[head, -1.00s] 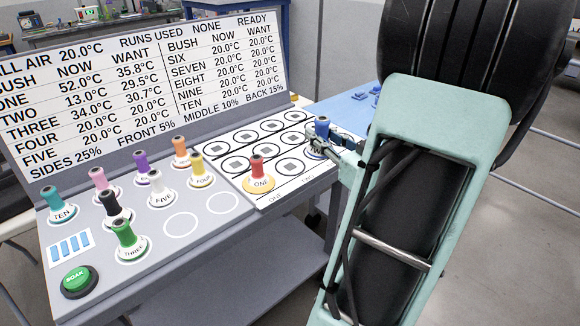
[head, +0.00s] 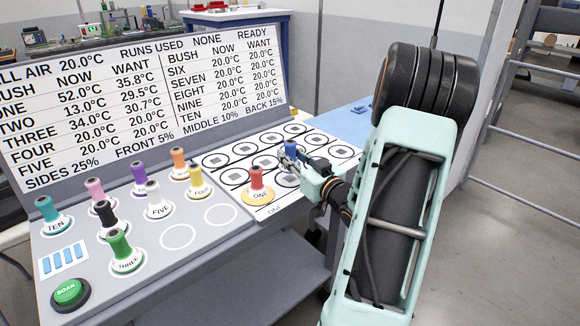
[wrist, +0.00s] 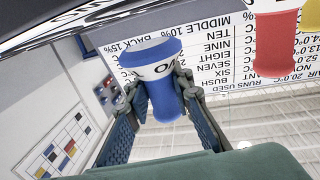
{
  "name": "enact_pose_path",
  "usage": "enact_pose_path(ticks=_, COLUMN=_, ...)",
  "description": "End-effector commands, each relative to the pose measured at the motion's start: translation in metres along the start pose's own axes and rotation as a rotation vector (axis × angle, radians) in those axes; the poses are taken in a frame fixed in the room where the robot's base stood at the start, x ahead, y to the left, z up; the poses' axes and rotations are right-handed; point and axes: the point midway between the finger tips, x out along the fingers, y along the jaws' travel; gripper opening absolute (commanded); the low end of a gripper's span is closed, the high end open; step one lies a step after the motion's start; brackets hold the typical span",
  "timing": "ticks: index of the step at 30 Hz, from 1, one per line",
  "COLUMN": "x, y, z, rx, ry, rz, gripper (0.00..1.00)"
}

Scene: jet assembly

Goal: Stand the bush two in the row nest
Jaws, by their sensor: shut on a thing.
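The blue bush two (head: 291,150) is in my gripper (head: 292,165), over the front row of the white nest board (head: 215,160), just right of the red bush one (head: 257,185). In the wrist view the blue bush (wrist: 163,90) sits between the two fingers, with part of its lettered collar showing. My gripper (wrist: 160,95) is shut on its body. The bush looks near upright in the head view. My fingers hide its base there, so I cannot tell whether it touches the board. Red bush one also shows in the wrist view (wrist: 276,45).
Several other bushes stand on the grey panel at left, including green three (head: 121,248) and yellow four (head: 196,180). The back nest rings are empty. A green soak button (head: 70,292) is at front left. The readout screen (head: 140,90) rises behind.

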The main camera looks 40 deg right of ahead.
Motion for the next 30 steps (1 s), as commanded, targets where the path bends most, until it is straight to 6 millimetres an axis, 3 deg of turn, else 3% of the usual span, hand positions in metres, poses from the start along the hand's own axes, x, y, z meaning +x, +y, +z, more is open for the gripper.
enact_pose_path(ticks=6, x=0.002, y=0.0, z=0.03, rx=0.002, ry=-0.001, rz=0.0, gripper=0.0)
enact_pose_path(ticks=20, x=0.002, y=0.0, z=0.038, rx=0.0, ry=0.001, rz=0.0, gripper=0.0)
enact_pose_path(ticks=21, x=0.002, y=0.0, z=0.036, rx=0.0, ry=-0.001, rz=0.0, gripper=0.25)
enact_pose_path(ticks=25, x=0.002, y=0.0, z=0.036, rx=0.0, ry=-0.001, rz=0.0, gripper=0.38)
enact_pose_path(ticks=30, x=0.002, y=0.0, z=0.036, rx=0.0, ry=-0.001, rz=0.0, gripper=0.38)
